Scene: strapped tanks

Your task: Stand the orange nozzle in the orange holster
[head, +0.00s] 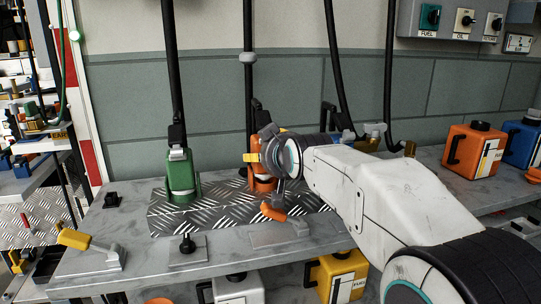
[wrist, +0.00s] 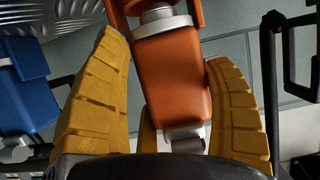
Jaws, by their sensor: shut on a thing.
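The orange nozzle (wrist: 172,75) is between the yellow fingers of my gripper (wrist: 168,58) in the wrist view. My gripper is shut on its body. The nozzle's silver collar and lower end meet the orange holster (wrist: 197,14) at the top of that view. In the head view my gripper (head: 264,155) is over the middle of the bench and hides most of the nozzle. The orange holster (head: 263,186) stands below it on the tread plate. The nozzle looks roughly upright, with its lower end at the holster; how deep it sits cannot be told.
A green nozzle (head: 179,171) stands to the left on the tread plate (head: 165,220). An orange lever (head: 274,212) lies in front, a yellow lever (head: 74,239) at left. A blue nozzle (wrist: 22,90) shows in the wrist view. Orange (head: 473,150) and blue canisters (head: 523,143) stand at right.

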